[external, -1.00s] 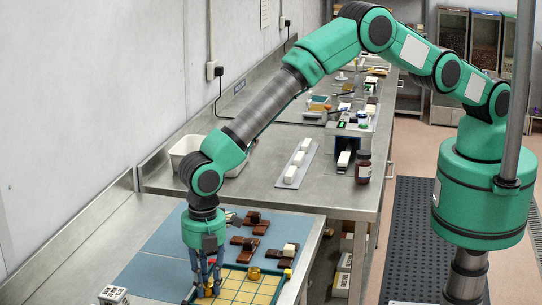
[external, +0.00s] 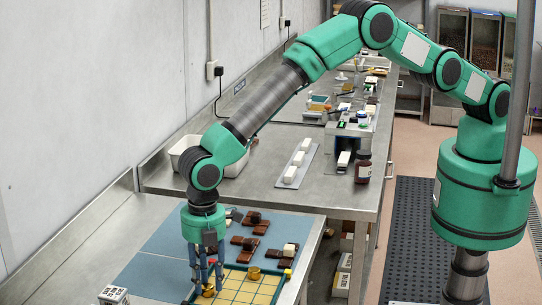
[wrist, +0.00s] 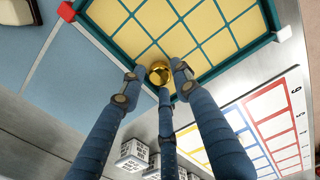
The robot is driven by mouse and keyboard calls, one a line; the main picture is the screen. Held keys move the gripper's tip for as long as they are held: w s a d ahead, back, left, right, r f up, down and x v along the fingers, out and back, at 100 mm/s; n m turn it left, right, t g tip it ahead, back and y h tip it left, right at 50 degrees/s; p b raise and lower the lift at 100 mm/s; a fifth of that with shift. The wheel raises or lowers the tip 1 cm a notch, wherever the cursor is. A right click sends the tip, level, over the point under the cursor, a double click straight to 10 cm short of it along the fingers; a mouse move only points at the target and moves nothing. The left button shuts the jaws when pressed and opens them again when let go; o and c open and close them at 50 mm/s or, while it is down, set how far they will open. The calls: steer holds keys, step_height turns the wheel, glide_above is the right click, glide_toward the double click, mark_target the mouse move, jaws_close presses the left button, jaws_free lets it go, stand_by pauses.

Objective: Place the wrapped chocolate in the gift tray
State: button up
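The gift tray (external: 237,297) has a teal rim and a yellow grid of compartments; its rim also shows in the wrist view (wrist: 105,60). A gold-wrapped chocolate (wrist: 159,74) sits in the tray's corner compartment; it also shows in the external view (external: 208,291). My gripper (external: 206,287) points down over that corner. In the wrist view my three fingers (wrist: 158,84) stand around the chocolate, with gaps at its sides, so they look open. Another gold piece (external: 254,273) sits in a compartment farther back.
Several brown chocolate pieces (external: 250,243) lie on the blue mat (external: 165,250) behind the tray. A white-and-black box (external: 113,295) stands at the front left. A colour-striped card (wrist: 270,120) lies beside the tray in the wrist view.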

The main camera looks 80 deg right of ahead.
mark_target(208, 285)
step_height(208, 285, up, 11)
steer(key=shift+f, duration=0.15)
stand_by(0.4)
stand_by(0.5)
